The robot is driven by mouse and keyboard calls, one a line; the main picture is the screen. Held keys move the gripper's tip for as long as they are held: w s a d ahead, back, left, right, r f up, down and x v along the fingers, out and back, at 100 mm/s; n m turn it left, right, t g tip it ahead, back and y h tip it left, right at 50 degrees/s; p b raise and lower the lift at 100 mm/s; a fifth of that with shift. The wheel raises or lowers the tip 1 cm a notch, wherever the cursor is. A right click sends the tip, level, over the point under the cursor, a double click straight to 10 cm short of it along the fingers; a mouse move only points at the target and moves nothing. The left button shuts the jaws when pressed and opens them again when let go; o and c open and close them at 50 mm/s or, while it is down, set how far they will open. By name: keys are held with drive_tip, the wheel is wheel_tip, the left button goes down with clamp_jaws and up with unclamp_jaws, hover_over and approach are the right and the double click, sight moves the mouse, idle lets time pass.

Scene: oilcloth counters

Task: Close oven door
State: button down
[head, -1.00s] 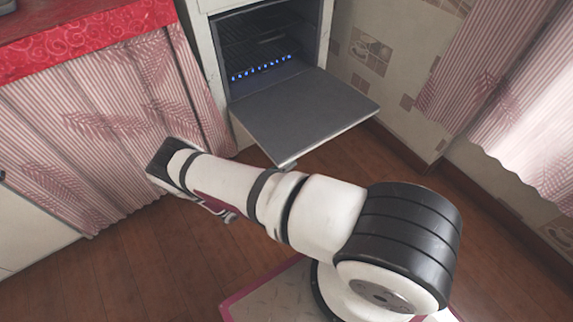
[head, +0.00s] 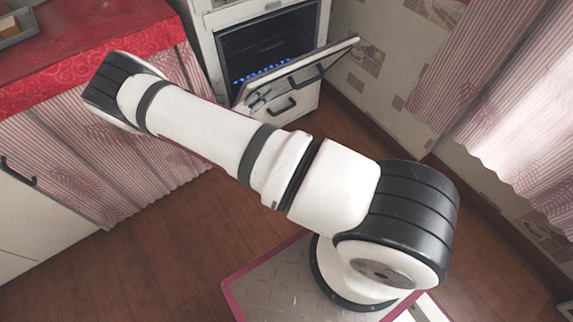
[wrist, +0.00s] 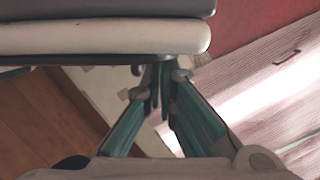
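The oven (head: 209,50) stands at the back with a dark cavity and a row of small blue flames. Its door (head: 312,63) is partly open, hinged at the bottom and tilted up, with a dark handle (head: 308,77) on its outer face. A pale slab edge, apparently the door (wrist: 110,38), lies just above the fingertips; contact is unclear.
A drawer handle (head: 282,108) shows below the door. A red-covered counter (head: 80,58) with a striped curtain (head: 60,165) stands at the left. A patterned wall and pink curtain (head: 485,75) are at the right. The wooden floor (head: 150,255) in front is clear.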

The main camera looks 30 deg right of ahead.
drive_tip(key=w+r+n+y+b, duration=0.1)
drive_tip(key=w+r+n, duration=0.3)
drive_tip(key=w, duration=0.8)
drive_tip(key=shift+w+a+r+b, duration=0.25)
drive_tip(key=shift+w+r+b, duration=0.15)
drive_tip(key=shift+r, duration=0.85)
drive_tip(key=shift+s, duration=0.1)
